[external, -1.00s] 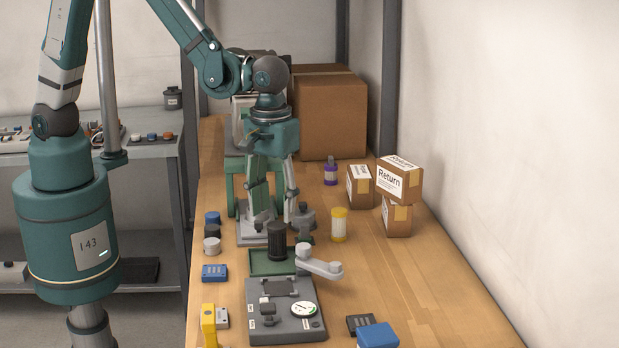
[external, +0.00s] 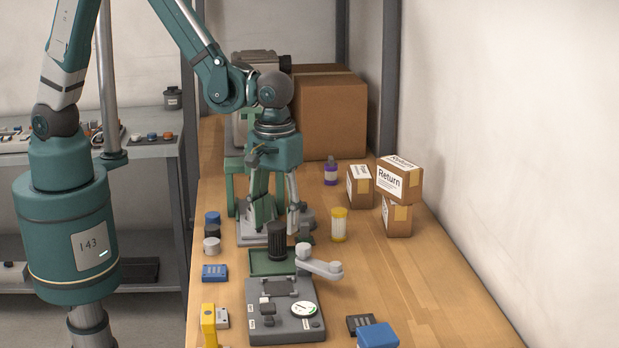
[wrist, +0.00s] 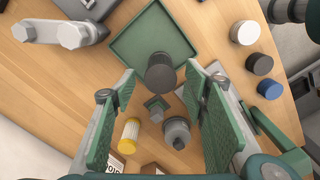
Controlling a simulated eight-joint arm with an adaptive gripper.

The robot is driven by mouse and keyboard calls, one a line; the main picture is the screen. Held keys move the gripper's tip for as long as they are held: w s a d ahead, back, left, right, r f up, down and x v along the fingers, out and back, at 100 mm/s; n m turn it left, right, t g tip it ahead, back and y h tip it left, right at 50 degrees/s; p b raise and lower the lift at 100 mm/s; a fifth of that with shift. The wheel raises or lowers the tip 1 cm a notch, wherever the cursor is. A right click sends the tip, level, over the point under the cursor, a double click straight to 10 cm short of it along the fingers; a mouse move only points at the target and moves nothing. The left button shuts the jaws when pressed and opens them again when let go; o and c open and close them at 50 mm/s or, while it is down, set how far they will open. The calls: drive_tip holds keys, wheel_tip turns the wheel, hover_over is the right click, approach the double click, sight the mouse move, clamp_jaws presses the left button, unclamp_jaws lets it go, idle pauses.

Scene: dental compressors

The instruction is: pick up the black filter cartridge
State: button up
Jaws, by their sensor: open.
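The black filter cartridge (external: 277,241) is a dark ribbed cylinder standing upright at the far edge of a green tray (external: 262,268). In the wrist view the cartridge (wrist: 160,75) shows from above, at the tray's near edge (wrist: 120,54). My gripper (external: 274,215) is open and points down, above and just behind the cartridge in the external view. In the wrist view the cartridge lies between the tips of the two green-padded fingers (wrist: 160,82), with a gap on each side. Nothing is held.
A yellow-capped filter (external: 338,225) is to the right. Small blue, black and white caps (external: 212,245) line the left.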

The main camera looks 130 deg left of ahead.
sight(277, 238)
drive_tip(key=shift+f, duration=0.25)
drive_tip(key=shift+f, duration=2.45)
drive_tip(key=c, duration=1)
